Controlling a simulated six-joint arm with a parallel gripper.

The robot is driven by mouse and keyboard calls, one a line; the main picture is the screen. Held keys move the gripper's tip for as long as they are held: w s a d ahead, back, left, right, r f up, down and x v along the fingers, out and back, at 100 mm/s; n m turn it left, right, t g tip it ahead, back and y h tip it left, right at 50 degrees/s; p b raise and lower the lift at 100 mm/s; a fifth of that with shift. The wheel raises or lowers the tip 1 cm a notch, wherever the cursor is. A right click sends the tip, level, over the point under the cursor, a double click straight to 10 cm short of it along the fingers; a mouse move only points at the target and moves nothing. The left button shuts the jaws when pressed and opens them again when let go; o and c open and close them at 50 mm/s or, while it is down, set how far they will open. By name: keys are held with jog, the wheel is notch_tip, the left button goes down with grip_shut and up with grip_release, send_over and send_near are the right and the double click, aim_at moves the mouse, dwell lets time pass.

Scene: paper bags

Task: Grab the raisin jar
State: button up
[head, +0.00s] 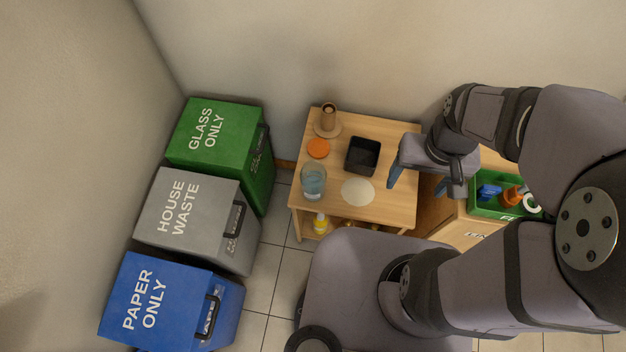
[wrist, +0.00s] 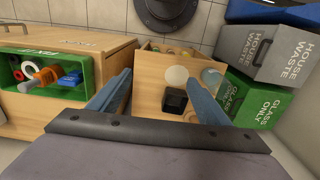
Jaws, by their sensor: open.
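No jar in view can be made out as holding raisins. A clear glass vessel (head: 314,180) with bluish contents stands at the left front of a small wooden table (head: 390,207). It also shows in the wrist view (wrist: 213,77). Small items sit on the shelf below, among them a yellow bottle (head: 320,222); the others are too hidden to name. My gripper (head: 416,186) is open and empty, near the table's right side. In the wrist view its blue fingers (wrist: 160,76) are spread, with the tabletop beyond them.
The table also holds a black square container (head: 362,156), a pale disc (head: 358,192), an orange disc (head: 319,148) and a brown cylinder (head: 328,116) on a round base. A green crate (head: 490,210) sits right. Green (head: 212,140), grey (head: 190,215) and blue (head: 165,300) bins stand left.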

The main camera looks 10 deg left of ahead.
aim_at(315, 196)
jog(key=shift+o, duration=0.6)
jog(key=w+a+f+t+y+b, duration=0.2)
jog(key=w+a+f+t+b, duration=0.1)
jog(key=w+a+f, duration=0.8)
jog(key=a+f+t+b, duration=0.2)
jog(key=a+f+t, duration=0.1)
jog(key=a+f, duration=0.1)
jog(key=w+a+f+t+h+b, duration=0.1)
jog(key=a+f+t+b, duration=0.1)
jog(key=a+f+t, duration=0.1)
jog(key=w+a+f+t+b, duration=0.1)
jog(key=a+f+t+b, duration=0.1)
jog(key=a+f, duration=0.3)
jog(key=shift+a+f+n+t+h+b, duration=0.15)
jog(key=shift+f+n+t+h+b, duration=0.2)
jog(key=shift+t, duration=0.35)
jog(key=s+f+t+y+b, duration=0.1)
jog(key=s+f, duration=0.1)
jog(key=s+d+f+n+t+y+b, duration=0.1)
jog(key=s+f+t+b, duration=0.1)
jog(key=s+f+t+y+b, duration=0.1)
jog(key=s+f, duration=0.1)
jog(key=s, duration=0.1)
jog(key=shift+d+f+n+t+b, duration=0.2)
jog(key=shift+n+t+b, duration=0.1)
jog(key=shift+n+b, duration=0.05)
jog(key=shift+s+d+f+n+y, duration=0.1)
jog(key=shift+s+n+y, duration=0.2)
jog(key=shift+s+y, duration=0.35)
jog(key=shift+w, duration=0.1)
